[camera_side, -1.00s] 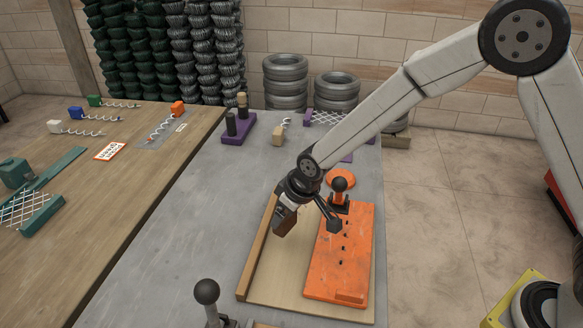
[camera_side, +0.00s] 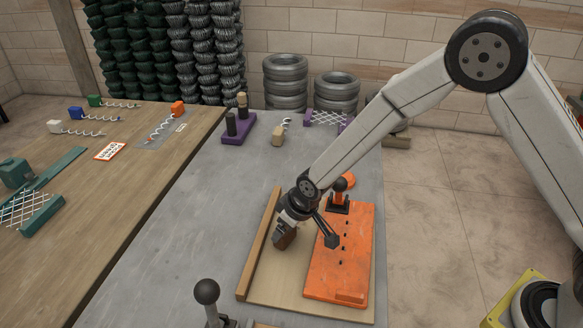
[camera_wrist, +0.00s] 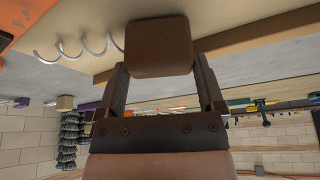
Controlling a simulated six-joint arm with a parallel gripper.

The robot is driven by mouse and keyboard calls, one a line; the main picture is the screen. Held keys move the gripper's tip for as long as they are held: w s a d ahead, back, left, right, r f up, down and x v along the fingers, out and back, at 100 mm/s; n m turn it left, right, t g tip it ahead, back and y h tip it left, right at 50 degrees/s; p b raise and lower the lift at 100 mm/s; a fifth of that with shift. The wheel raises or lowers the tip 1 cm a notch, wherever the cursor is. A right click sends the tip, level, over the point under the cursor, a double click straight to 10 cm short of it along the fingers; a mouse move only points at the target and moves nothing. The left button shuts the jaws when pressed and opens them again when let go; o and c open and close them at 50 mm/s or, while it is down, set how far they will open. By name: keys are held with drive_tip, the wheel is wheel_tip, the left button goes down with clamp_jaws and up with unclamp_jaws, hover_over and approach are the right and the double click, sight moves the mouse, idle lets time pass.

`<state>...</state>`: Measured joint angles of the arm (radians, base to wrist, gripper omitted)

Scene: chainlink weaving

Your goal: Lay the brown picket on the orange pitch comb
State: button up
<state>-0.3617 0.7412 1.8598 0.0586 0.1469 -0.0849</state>
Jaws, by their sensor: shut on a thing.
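My gripper (camera_side: 287,229) is shut on the brown picket (camera_side: 284,240), a dark brown block. In the wrist view the brown block (camera_wrist: 158,46) sits between the two fingers, and a thin wire coil (camera_wrist: 80,48) runs from it to the left. The coil is too fine to make out in the side view. The orange pitch comb (camera_side: 330,275) is a flat board with several small dark pegs, to the right of my gripper. The comb's orange edge (camera_wrist: 10,22) shows at the top left of the wrist view. I cannot tell whether the coil touches the comb.
A wooden strip (camera_side: 259,247) edges the pale base board (camera_side: 275,285) on the left. A black-knobbed orange clamp (camera_side: 340,195) stands behind the comb, and another black-knobbed lever (camera_side: 207,293) stands at the front. The grey table (camera_side: 190,220) is clear to the left.

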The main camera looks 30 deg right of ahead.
drive_tip(key=o, duration=1.2)
drive_tip(key=shift+f, duration=0.1)
drive_tip(key=shift+c, duration=0.2)
drive_tip(key=v, duration=1.2)
